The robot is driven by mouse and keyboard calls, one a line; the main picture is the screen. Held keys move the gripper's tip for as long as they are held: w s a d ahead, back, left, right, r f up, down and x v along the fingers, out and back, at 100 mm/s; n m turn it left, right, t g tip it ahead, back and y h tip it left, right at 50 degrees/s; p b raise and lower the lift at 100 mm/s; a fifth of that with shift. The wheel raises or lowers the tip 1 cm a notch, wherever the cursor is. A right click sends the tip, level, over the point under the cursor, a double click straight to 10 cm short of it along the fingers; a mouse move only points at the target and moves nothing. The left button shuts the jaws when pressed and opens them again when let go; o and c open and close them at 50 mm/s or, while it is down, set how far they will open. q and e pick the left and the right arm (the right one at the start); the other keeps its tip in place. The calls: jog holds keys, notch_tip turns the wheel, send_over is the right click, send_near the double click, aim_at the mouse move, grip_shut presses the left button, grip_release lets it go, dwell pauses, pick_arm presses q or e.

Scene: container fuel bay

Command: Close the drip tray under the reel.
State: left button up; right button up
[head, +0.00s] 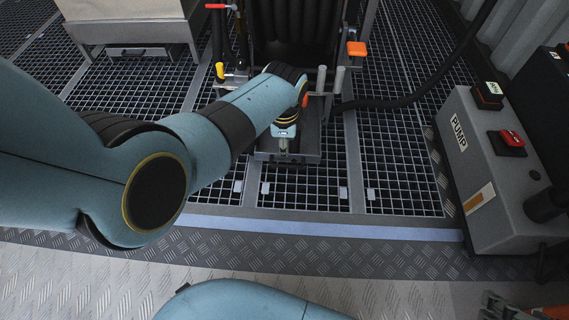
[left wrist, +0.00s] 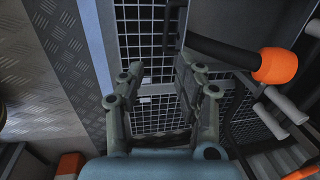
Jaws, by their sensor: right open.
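The grey drip tray (head: 311,140) sticks out at floor level below the black reel (head: 296,32) in the head view. My left arm reaches over it from the left, and its wrist hides part of the tray. My left gripper (left wrist: 163,82) shows in the left wrist view with its two fingers spread, above the floor grating beside a dark plate edge. I cannot tell whether it touches the tray. My right gripper (head: 500,306) is low at the right edge in the head view, partly cut off, open and far from the tray.
A grey pump unit (head: 487,170) stands at the right. A pale box on a stand (head: 135,25) is at back left.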

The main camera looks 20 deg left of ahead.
pick_arm(q)
jog(key=shift+s+d+r, duration=0.1)
jog(key=shift+s+r, duration=0.1)
jog(key=shift+r, duration=0.8)
jog(key=shift+s+r, duration=0.2)
jog(key=shift+r, duration=0.8)
